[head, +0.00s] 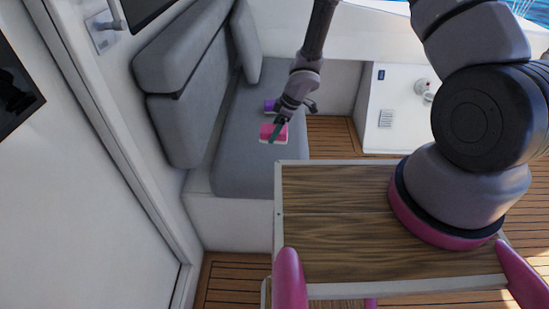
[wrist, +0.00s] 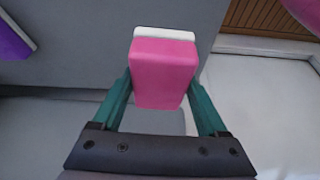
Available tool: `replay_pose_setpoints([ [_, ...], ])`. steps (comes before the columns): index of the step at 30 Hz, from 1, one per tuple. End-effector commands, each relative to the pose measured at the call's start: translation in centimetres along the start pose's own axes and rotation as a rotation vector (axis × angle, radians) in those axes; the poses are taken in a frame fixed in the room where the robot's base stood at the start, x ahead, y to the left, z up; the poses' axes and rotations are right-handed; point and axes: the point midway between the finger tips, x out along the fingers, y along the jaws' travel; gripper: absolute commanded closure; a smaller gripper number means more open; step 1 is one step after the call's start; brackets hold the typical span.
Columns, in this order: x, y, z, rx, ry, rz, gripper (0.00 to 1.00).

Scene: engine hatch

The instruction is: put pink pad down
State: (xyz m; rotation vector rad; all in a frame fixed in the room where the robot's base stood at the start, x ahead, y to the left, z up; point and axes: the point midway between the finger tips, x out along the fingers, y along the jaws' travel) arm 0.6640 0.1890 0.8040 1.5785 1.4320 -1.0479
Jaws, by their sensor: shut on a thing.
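The pink pad (wrist: 163,75) is a pink block with a white layer on its far side. In the wrist view it sits between the two green fingers of my gripper (wrist: 160,88), which is shut on it. In the head view the pink pad (head: 267,132) shows over the grey bench seat (head: 240,165), with my gripper (head: 276,129) at its right side. I cannot tell whether the pad touches the seat or is held just above it.
A purple pad (head: 270,105) lies on the seat behind the pink pad; it also shows at the left edge of the wrist view (wrist: 10,40). Grey backrest cushions (head: 185,90) stand at the left. A wooden-topped table (head: 340,220) is in front. The seat's near part is clear.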

Motion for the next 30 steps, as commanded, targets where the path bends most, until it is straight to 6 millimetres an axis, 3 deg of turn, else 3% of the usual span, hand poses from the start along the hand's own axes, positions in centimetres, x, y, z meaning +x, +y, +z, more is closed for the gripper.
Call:
replay_pose_setpoints([
  [12, 0.2, 0.1, 0.0, 0.003, -0.004, -0.003, 0.69],
  [21, 4.7, 0.0, 1.9, 0.002, -0.004, -0.004, 0.69],
  [30, 7.4, -0.1, 3.1, 0.002, -0.005, -0.005, 0.69],
])
